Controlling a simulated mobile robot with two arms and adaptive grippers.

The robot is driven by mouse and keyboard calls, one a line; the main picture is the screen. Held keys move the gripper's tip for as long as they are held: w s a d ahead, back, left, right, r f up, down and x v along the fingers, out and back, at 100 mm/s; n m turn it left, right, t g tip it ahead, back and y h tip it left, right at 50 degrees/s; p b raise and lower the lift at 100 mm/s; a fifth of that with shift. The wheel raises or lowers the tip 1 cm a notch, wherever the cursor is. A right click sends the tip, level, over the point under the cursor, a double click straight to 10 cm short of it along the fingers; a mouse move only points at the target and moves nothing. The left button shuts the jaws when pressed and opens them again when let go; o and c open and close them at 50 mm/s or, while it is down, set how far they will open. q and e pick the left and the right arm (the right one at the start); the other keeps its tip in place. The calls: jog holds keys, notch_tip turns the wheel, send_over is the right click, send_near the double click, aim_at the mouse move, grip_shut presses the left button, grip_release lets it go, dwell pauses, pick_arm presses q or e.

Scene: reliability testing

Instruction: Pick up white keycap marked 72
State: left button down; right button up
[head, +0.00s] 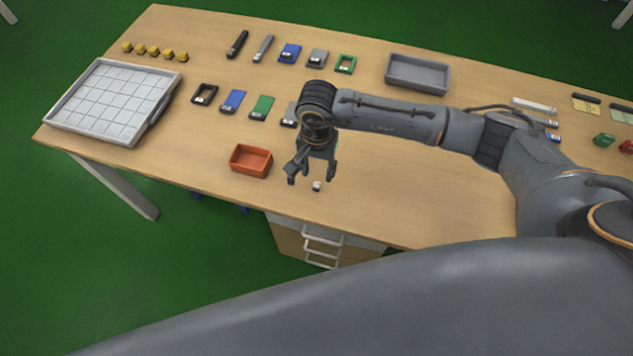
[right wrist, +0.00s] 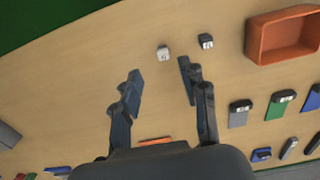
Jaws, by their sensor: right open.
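A small white keycap (head: 316,186) lies on the table near its front edge, just below my right gripper (head: 311,180). In the right wrist view the white keycap (right wrist: 163,53) shows a dark mark on top, too small to read surely. My right gripper (right wrist: 160,72) is open and empty, its fingers apart, with the keycap beyond the fingertips and between their lines. A dark keycap with a white label (right wrist: 206,41) sits beside the white one, toward the orange tray; the gripper seems to hide it in the head view. My left gripper is not in view.
The orange tray (head: 251,160) stands left of my right gripper. Several coloured parts, such as a green one (head: 262,108), lie in rows behind. A white gridded tray (head: 110,100) is at the left, a grey bin (head: 418,74) at the back. Table right of the keycap is clear.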

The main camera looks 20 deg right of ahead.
aim_at(317, 184)
jog(key=shift+w+f, duration=0.1)
jog(key=shift+f, duration=0.55)
jog(key=shift+w+f, duration=0.1)
jog(key=shift+f, duration=0.15)
notch_tip(317, 184, down, 2)
jog(key=shift+f+p, duration=0.1)
jog(key=shift+p, duration=0.75)
notch_tip(317, 184, down, 2)
jog(key=shift+w+f+p, duration=0.1)
jog(key=shift+f+p, duration=0.05)
jog(key=shift+p, duration=0.15)
jog(key=shift+f, duration=0.4)
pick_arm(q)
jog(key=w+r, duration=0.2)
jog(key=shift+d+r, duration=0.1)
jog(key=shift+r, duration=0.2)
pick_arm(e)
jog(key=c, duration=0.8)
